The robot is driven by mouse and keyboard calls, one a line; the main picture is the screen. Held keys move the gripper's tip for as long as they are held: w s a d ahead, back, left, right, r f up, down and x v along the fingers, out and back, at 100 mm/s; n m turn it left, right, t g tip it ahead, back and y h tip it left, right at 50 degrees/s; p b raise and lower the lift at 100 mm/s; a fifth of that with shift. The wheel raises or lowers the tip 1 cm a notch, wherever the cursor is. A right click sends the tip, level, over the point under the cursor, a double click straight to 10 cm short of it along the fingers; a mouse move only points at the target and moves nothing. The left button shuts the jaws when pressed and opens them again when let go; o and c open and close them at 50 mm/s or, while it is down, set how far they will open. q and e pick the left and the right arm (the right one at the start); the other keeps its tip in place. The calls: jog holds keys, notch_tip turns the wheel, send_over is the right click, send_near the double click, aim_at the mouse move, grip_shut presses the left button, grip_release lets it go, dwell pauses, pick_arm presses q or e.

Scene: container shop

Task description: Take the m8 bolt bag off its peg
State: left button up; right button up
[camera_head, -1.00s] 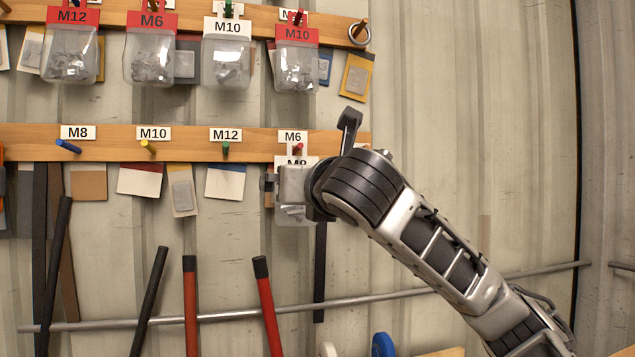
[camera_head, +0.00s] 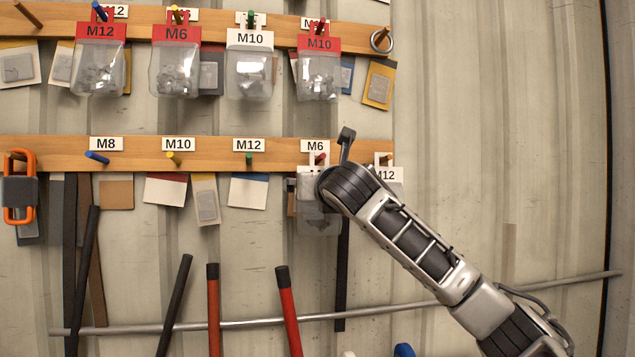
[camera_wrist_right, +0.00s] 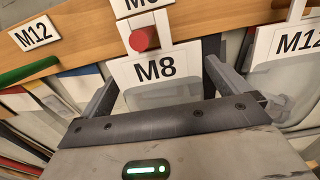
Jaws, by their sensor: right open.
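The M8 bolt bag, a clear bag with a white M8 card (camera_wrist_right: 155,68), hangs by its card from a red peg (camera_wrist_right: 144,39) in the right wrist view. In the head view its clear lower part (camera_head: 318,222) shows below my right wrist, under the M6 board label (camera_head: 315,146); my wrist hides much of its card. My right gripper (camera_wrist_right: 160,78) is open, with one finger on each side of the bag. I cannot tell whether the fingers touch it. My left gripper is not in view.
An M12 bag (camera_head: 388,174) hangs close on the right. Several bags, including a red-card M10 bag (camera_head: 319,44), hang on the upper board (camera_head: 215,32). An empty green peg (camera_head: 249,158) is to the left on the lower board. A metal rail (camera_head: 400,310) runs below.

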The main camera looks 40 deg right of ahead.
jog(key=shift+x, duration=0.85)
jog(key=shift+c, duration=0.3)
jog(key=c, duration=0.9)
jog(key=shift+r+p, duration=0.4)
jog(key=shift+p, duration=0.55)
jog(key=shift+c, duration=0.3)
jog(key=shift+f, duration=0.1)
jog(key=v, duration=0.4)
jog(key=shift+s+a+r, duration=0.15)
jog(key=shift+s+r, duration=0.1)
